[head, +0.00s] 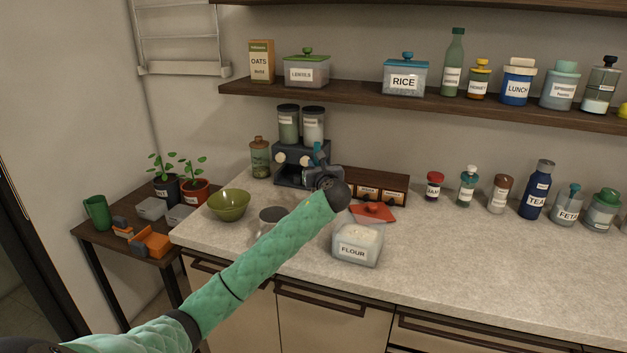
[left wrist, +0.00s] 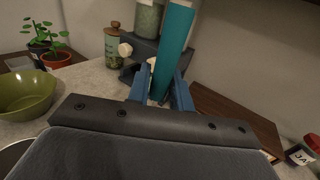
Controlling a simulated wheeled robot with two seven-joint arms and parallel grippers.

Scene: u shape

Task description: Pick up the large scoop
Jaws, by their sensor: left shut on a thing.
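My left gripper (head: 320,172) is in front of the dark dispenser at the back of the counter. In the left wrist view, its blue fingers (left wrist: 161,92) are shut on a long teal bar (left wrist: 175,45), which looks like the handle of the large scoop. The bar stands up between the fingers, slightly tilted. In the head view only a small teal-blue piece (head: 318,150) shows above the gripper. No scoop bowl can be made out. My right gripper is not in view.
The dispenser (head: 289,165) with two jars is close behind the gripper. A small drawer box (head: 398,184) and an open flour container (head: 357,241) with a red lid (head: 374,213) are to the right. A green bowl (head: 229,205) and a metal cup (head: 270,218) are to the left. The front right counter is clear.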

